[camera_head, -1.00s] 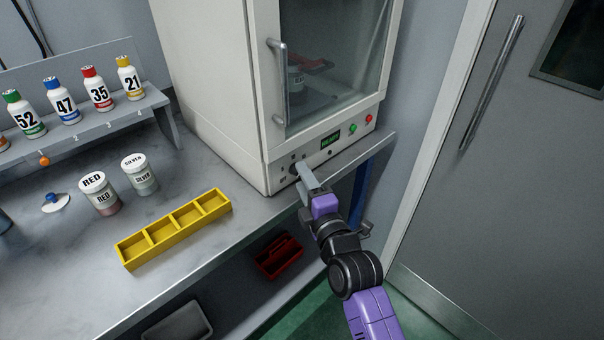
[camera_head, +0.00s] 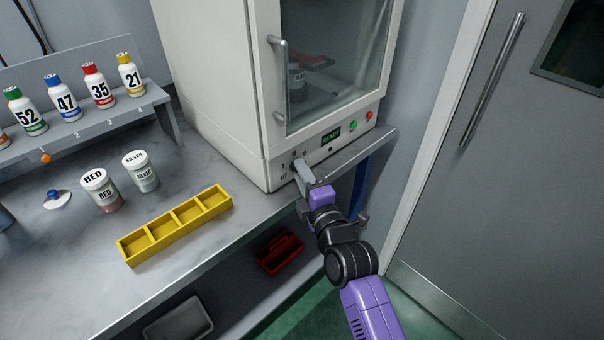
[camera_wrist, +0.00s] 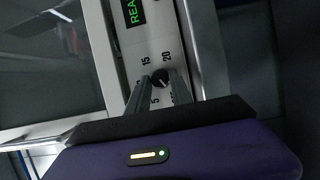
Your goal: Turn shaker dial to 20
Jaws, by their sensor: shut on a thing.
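The shaker (camera_head: 222,85) is a tall white cabinet with a glass door and a front panel with a green "READY" display (camera_head: 331,135). Its dial (camera_wrist: 160,77) is a small dark knob with a light pointer mark, in the wrist view's upper middle. The scale around it shows 15, 20 and 5. The mark's exact reading is unclear. My gripper (camera_wrist: 160,80) is shut on the dial, one grey finger on either side. In the head view my gripper (camera_head: 300,168) reaches the panel's lower left and hides most of the dial.
Green (camera_head: 354,126) and red (camera_head: 369,115) buttons sit right of the display. A yellow divided tray (camera_head: 177,226), RED jar (camera_head: 101,190) and SILVER jar (camera_head: 140,171) stand on the bench. Numbered bottles line the rack (camera_head: 105,118). A red caddy (camera_head: 280,253) lies below; a grey door is right.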

